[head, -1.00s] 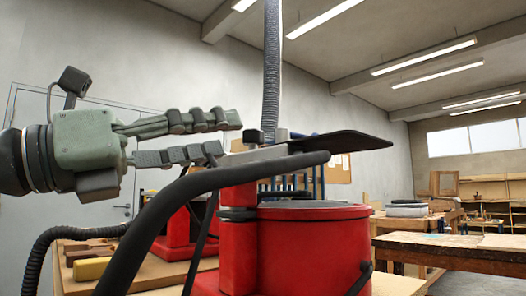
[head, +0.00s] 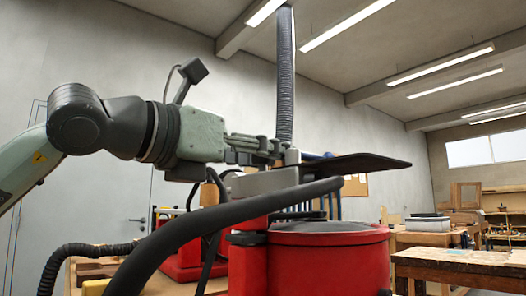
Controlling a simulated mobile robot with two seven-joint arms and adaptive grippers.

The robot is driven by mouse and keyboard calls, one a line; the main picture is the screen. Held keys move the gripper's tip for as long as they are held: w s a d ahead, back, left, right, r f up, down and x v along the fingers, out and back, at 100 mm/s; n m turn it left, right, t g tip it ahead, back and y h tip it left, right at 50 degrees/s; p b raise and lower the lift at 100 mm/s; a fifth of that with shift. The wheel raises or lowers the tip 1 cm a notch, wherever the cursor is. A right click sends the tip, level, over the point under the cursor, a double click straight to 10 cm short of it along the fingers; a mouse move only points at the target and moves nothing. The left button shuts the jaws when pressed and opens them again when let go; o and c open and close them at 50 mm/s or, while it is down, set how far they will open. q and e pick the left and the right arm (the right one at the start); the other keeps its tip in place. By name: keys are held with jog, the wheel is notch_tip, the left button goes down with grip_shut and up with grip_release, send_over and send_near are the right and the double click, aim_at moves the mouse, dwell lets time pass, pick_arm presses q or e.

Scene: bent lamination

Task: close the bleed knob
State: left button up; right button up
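A small light-grey upright piece, which looks like the bleed knob (head: 291,156), stands on a grey metal block (head: 258,182) on top of the red machine (head: 325,255). My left gripper (head: 276,150) comes in from the left, level, with its fingertips right at the knob's left side. The fingers are seen edge-on and overlap, so their gap is hidden. I cannot tell whether they touch the knob. My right gripper is not in view.
A thick black hose (head: 215,222) curves across the front, close below my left gripper. A flat black plate (head: 350,163) sticks out right of the knob. A ribbed grey duct (head: 285,75) hangs behind. Workbenches (head: 455,262) stand at the right.

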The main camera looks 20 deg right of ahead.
pick_arm(q)
jog(key=shift+c, duration=0.5)
grip_shut()
jog(key=shift+r+g, duration=0.1)
jog(key=shift+g, duration=0.2)
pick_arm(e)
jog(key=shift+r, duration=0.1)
